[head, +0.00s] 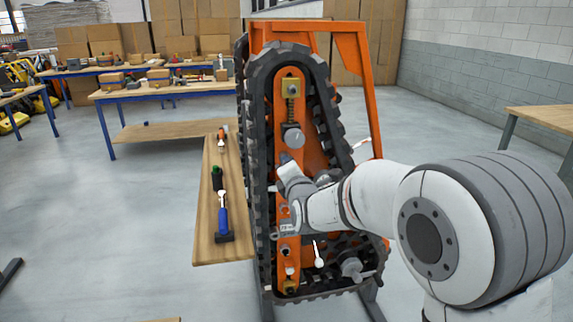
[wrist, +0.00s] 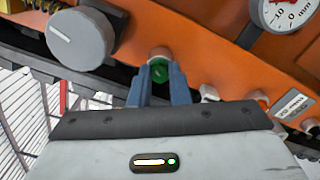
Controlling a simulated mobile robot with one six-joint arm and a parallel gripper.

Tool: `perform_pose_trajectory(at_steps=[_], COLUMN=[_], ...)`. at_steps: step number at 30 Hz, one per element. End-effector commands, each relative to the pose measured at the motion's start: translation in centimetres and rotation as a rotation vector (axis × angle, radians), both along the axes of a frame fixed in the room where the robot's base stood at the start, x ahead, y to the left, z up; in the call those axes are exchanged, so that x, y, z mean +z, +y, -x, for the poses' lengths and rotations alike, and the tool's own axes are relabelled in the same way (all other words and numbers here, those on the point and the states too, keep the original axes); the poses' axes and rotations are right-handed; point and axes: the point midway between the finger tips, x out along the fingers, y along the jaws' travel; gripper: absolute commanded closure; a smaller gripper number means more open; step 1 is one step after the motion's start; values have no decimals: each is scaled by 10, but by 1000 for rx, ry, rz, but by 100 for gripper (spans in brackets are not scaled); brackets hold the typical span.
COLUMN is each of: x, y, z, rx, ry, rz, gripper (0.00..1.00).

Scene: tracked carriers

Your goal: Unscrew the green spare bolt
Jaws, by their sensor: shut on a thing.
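The green spare bolt (wrist: 159,72) shows between my fingertips in the wrist view, against a pale round seat on the orange plate (wrist: 205,50). My gripper (wrist: 158,78) has its two blue fingers shut on the bolt from both sides. In the head view my gripper (head: 284,158) reaches the middle of the orange plate (head: 292,105) on the tracked carrier. The bolt is hidden there behind the fingers. How far the bolt stands out of its seat cannot be told.
A large grey knob (wrist: 80,38) is close left of my fingers, and a dial gauge (wrist: 285,14) is at the upper right. Black track (head: 258,95) surrounds the plate. A wooden board (head: 208,240) with several tools lies left of the carrier. Open floor is further left.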

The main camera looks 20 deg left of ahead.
Motion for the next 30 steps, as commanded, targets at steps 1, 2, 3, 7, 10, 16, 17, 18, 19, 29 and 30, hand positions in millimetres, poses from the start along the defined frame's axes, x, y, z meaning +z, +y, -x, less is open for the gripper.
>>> perform_pose_trajectory(at_steps=[1,2,3,7,10,16,17,18,19,29,30], x=[-5,-5,-5,-5,-5,-4,-4,-4,-4,-4,-3], y=[1,1,1,1,1,1,1,1,1,0,0], z=[1,1,1,1,1,1,1,1,1,1,1], rx=[2,2,2,3,3,4,4,3,3,3,2], ry=[-28,-48,-76,-166,-237,-333,-339,-342,-344,-345,-344], rz=[55,89,135,284,398,558,569,576,579,577,576], gripper=[100,100,100,100,100,100,100,100,100,71,69])
